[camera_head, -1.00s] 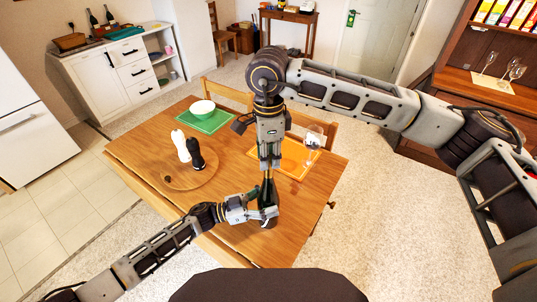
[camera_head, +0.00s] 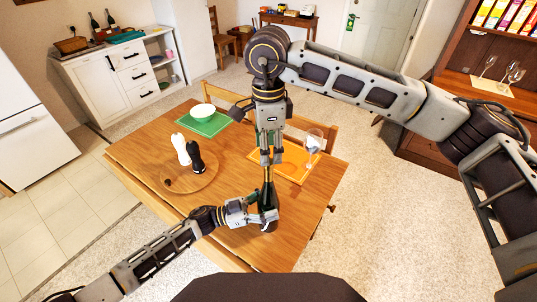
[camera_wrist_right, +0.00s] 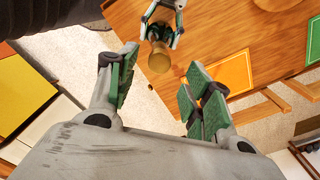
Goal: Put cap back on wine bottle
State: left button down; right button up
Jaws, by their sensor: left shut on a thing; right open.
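A dark wine bottle (camera_head: 267,192) stands upright near the table's front edge. My left gripper (camera_head: 267,217) is shut around its body. My right gripper (camera_head: 270,158) is open, pointing down just above the bottle's top. In the right wrist view, the open green-padded fingers (camera_wrist_right: 160,88) have nothing between them. The bottle's round tan top (camera_wrist_right: 159,60) shows beyond them, with my left gripper (camera_wrist_right: 161,22) around the bottle. The tan top looks like a cap on the neck, but I cannot tell how firmly it sits.
The wooden table (camera_head: 140,150) bears a round board (camera_head: 180,185) with a white mill (camera_head: 181,149) and a black mill (camera_head: 196,157). A small dark thing (camera_head: 168,182) lies on the board. A wine glass (camera_head: 313,141) stands by the orange mat (camera_head: 297,165). A white bowl (camera_head: 203,111) is further back.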

notch_tip(320, 180, up, 8)
dwell(0.5)
jog(key=shift+f, duration=0.1)
pick_arm(q)
jog(key=shift+c, duration=1.2)
grip_release()
jog(key=shift+a, duration=0.15)
jog(key=v, duration=1.1)
jog(key=shift+a, duration=0.35)
jog(key=shift+s+f, duration=0.1)
jog(key=shift+a, duration=0.15)
pick_arm(e)
jog(key=shift+a, duration=0.1)
